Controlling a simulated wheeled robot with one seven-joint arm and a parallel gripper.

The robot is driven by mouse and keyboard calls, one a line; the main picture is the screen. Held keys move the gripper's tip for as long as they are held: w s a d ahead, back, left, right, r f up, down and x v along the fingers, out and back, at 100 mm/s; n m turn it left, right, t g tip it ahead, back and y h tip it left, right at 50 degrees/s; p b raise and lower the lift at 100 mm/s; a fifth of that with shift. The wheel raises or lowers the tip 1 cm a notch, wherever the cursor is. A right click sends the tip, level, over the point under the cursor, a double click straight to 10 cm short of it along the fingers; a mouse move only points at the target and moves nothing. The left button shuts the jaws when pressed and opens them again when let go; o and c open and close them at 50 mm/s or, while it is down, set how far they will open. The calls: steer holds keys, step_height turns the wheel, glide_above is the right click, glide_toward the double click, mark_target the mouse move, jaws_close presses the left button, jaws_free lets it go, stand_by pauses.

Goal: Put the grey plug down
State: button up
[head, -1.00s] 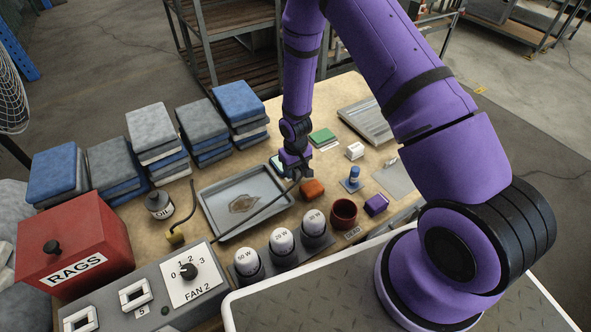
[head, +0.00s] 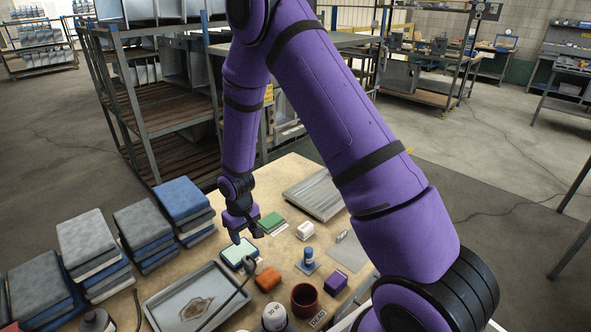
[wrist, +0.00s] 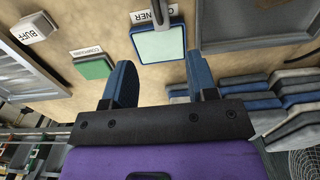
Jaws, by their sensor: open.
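In the wrist view the plug (wrist: 158,12) lies over the pad's edge (wrist: 160,44) and covers part of a label ending in "NER". My gripper (head: 247,237) is open and empty, just beyond and above the pad. Its two blue-grey fingers (wrist: 160,82) are apart, with the plug outside them. Whether the plug lies flat or tilted is hard to tell.
A grey tray (head: 152,315) with a brown stain is left of the plug. An orange block (head: 267,279), a blue bottle-like item (head: 308,258), a dark red cup (head: 305,299) and a green block (head: 271,222) are close by. Stacked cloths (head: 148,235) stand on the left.

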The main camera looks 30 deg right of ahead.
steer(key=s+d+r+m+t, duration=0.1)
steer(key=s+d+r, duration=0.15)
steer(key=r, duration=1.15)
steer(key=s+d+r+t, duration=0.2)
steer(key=s+r, duration=0.2)
steer(key=r, duration=0.9)
steer(key=s+d+r+t, duration=0.1)
steer(key=s+r, duration=0.6)
steer(key=s, duration=0.3)
steer(key=s+d+r+m+t, duration=0.1)
steer(key=s+r, duration=0.6)
steer(key=s, duration=0.4)
steer(key=shift+r, duration=0.35)
steer(key=shift+o, duration=0.4)
steer(key=shift+s, duration=0.5)
